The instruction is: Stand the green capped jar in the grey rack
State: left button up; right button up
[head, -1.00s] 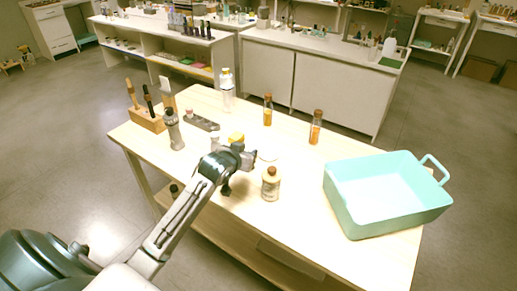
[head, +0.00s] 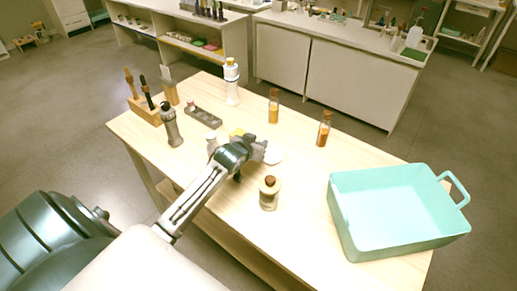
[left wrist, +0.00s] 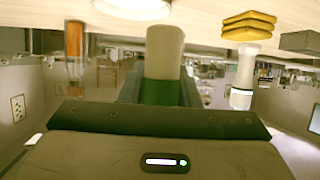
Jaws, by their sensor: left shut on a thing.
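My left gripper (head: 258,151) is over the middle of the table, shut on the green capped jar. In the left wrist view, which is upside down, the jar (left wrist: 163,55) has a pale beige-grey body, and its green cap (left wrist: 160,92) points down in the picture. In the head view I cannot make out the jar behind my gripper. The grey rack (head: 203,117) lies on the table to the left of and beyond my gripper, with a small pink-topped item (head: 191,105) at its left end. My right gripper is out of view.
A cream bottle with a brown cap (head: 269,193) stands just in front of my gripper. A white disc (head: 273,155), a yellow stack (head: 237,132), a grey bottle (head: 171,125) and two orange vials are around. A turquoise bin (head: 345,225) fills the right side.

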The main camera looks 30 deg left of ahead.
pick_arm(q)
notch_tip(320, 180, down, 2)
jog(key=shift+w, duration=0.1)
notch_tip(320, 180, down, 2)
jog(key=shift+w+f+p, duration=0.1)
jog(key=shift+f+p, duration=0.1)
jog(key=shift+p, duration=0.15)
jog(key=shift+f, duration=0.1)
jog(key=o, duration=0.5)
jog(key=shift+f, duration=0.15)
jog(key=o, duration=0.4)
jog(key=shift+o, duration=0.2)
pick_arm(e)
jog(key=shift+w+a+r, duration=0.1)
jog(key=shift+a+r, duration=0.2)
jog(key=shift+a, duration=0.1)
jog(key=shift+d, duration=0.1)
